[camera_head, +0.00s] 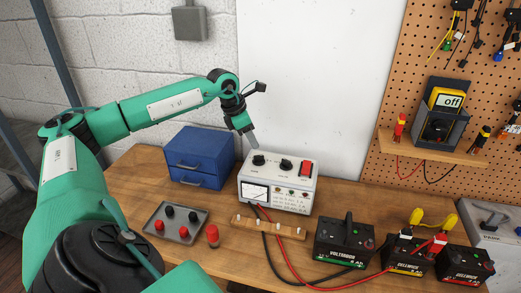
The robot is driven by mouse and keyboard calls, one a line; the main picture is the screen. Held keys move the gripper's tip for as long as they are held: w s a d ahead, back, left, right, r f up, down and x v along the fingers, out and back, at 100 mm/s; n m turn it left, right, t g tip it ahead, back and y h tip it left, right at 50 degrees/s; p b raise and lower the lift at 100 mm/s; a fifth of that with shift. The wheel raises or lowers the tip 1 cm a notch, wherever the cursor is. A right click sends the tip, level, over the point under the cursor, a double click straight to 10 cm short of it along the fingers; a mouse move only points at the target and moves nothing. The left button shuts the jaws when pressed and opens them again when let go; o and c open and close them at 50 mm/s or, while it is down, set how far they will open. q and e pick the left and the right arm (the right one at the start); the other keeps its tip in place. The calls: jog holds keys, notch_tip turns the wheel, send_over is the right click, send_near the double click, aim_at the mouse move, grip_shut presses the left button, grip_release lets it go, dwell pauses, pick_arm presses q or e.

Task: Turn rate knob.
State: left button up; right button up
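A white charger-like box (268,195) stands on the bench, with a dial meter (254,191) on its front. Its sloped top has a left black knob (258,160), a second black knob (286,164) and a red switch (305,170). Labels are too small to read, so I cannot tell which knob is the rate knob. My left gripper (253,143) points down just above and behind the left knob. It looks apart from the knob, but contact is hard to judge. Its fingers are too small to show whether they are open. My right gripper is not in view.
A blue drawer cabinet (197,157) stands left of the box. In front are a grey tray (160,237) with red and black caps, and a wooden strip (290,232). Batteries such as the Voltborne (343,241) and cables fill the right. A multimeter (447,99) reads "off".

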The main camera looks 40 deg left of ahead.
aim_at(258, 156)
pick_arm(q)
jog(key=p+x, duration=0.1)
jog(key=x, duration=0.4)
jog(key=shift+w+d+f, duration=0.1)
jog(key=shift+w+f, duration=0.1)
jog(key=shift+f, duration=0.15)
jog(key=shift+w+d+f, duration=0.1)
jog(key=shift+w+f, duration=0.1)
jog(key=shift+f, duration=0.3)
jog(key=c, duration=0.6)
grip_shut()
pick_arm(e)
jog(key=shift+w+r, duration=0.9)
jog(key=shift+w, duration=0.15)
